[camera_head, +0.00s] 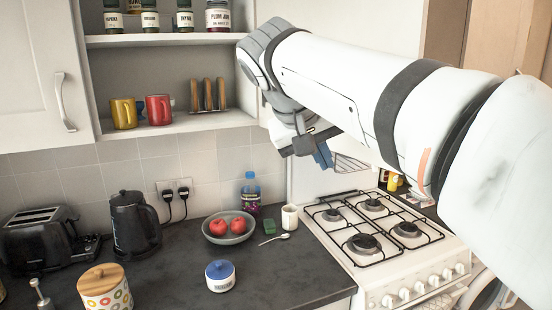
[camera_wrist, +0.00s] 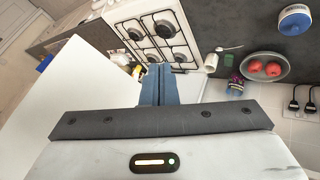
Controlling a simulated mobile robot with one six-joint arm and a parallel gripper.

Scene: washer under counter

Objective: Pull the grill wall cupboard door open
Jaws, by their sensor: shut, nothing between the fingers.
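The white grill wall cupboard door (camera_head: 345,18) appears at the upper right in the head view, largely hidden behind my arm. I cannot see its handle or tell whether it is ajar. In the wrist view a broad plain white panel (camera_wrist: 85,90), probably this door, lies just left of the fingers. My gripper (camera_head: 323,158) is in front of the cooker's back wall, above the hob. Its blue fingers (camera_wrist: 157,72) are shut together and empty. I cannot tell whether they touch the panel.
The white gas cooker (camera_head: 380,230) is below my gripper. The counter (camera_head: 275,265) holds a fruit bowl (camera_head: 229,236), a blue-capped bottle (camera_head: 250,192), a kettle (camera_head: 133,222) and a toaster (camera_head: 40,240). Open shelves (camera_head: 185,126) with mugs are left of the arm.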

